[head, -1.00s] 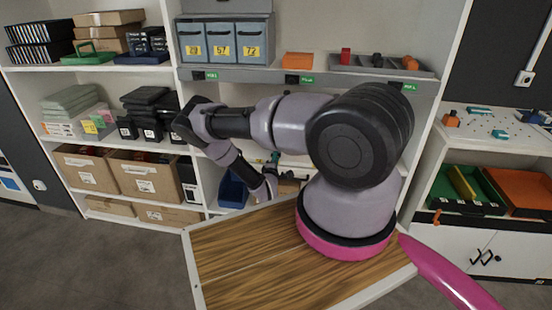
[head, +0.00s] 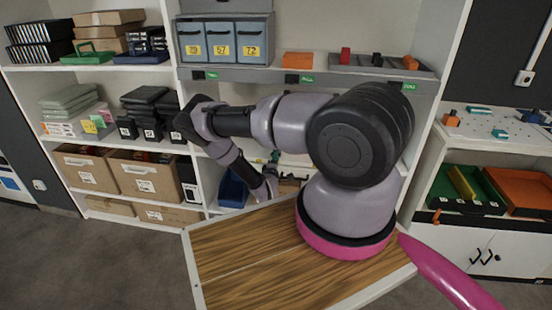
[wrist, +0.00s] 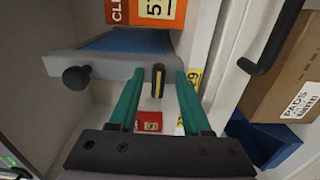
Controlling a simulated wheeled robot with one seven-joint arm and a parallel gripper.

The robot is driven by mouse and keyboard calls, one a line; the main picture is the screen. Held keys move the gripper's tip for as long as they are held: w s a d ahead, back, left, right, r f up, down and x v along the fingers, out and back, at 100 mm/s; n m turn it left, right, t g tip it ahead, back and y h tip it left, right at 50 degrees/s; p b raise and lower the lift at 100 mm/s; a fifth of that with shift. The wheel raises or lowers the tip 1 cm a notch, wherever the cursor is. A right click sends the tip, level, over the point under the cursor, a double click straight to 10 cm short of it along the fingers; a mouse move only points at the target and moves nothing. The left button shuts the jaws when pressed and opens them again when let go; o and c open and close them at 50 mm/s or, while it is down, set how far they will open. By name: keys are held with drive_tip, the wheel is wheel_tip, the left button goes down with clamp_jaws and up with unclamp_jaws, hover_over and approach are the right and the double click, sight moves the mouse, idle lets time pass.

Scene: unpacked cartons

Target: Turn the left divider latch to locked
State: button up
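In the wrist view, a small black latch (wrist: 158,80) with a yellow stripe along it shows between the two green fingertips of my gripper (wrist: 160,76). Its long side runs roughly along the fingers. The fingers are apart, with a visible gap on each side of the latch, so my gripper is open. Whether the tips are level with the latch in depth is hard to tell. In the head view, my gripper is at the lower shelf behind my arm, and the latch cannot be made out there.
In the wrist view, a round black knob (wrist: 76,79) is on the left. A red block (wrist: 148,120) lies behind the fingers. An orange-red label (wrist: 118,10) is above. A black handle (wrist: 272,38), a carton (wrist: 285,85) and a blue bin (wrist: 268,142) are on the right.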

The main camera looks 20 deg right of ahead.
drive_tip(key=shift+a, duration=0.1)
drive_tip(key=v, duration=1)
drive_tip(key=shift+s+a, duration=0.2)
drive_tip(key=shift+s, duration=0.05)
